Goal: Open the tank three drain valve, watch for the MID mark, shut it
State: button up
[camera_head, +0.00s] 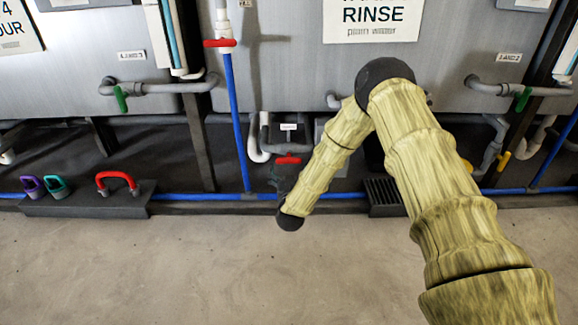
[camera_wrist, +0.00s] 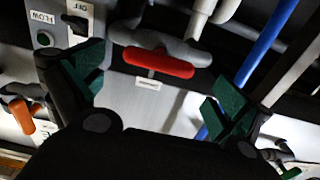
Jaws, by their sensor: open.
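A red valve handle (camera_head: 288,160) on grey pipework sits low under the tank with the RINSE sign (camera_head: 375,18). It also shows in the wrist view (camera_wrist: 158,62), crosswise on a grey pipe, with a small white label beside it. My gripper (camera_wrist: 157,76) is open, its green-padded fingers apart on either side of the red handle. I cannot tell how far beyond the fingertips the handle lies, and I see no grip on it. In the head view my gripper is mostly hidden by my sleeved arm. No MID mark can be read.
A blue upright pipe (camera_head: 237,120) stands left of the valve, with another red handle (camera_head: 220,43) above. Green handles (camera_head: 120,98) (camera_head: 523,98) sit on side pipes. A FLOW panel (camera_wrist: 42,30) and orange handle (camera_wrist: 22,116) show in the wrist view. Floor in front is clear.

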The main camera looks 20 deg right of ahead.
aim_at(289, 164)
jog(key=b+x, duration=0.1)
jog(key=x, duration=0.3)
jog(key=shift+f+b, duration=0.2)
jog(key=shift+b, duration=0.2)
jog(key=shift+x, duration=0.8)
jog(key=shift+r, duration=0.15)
jog(key=c, duration=0.8)
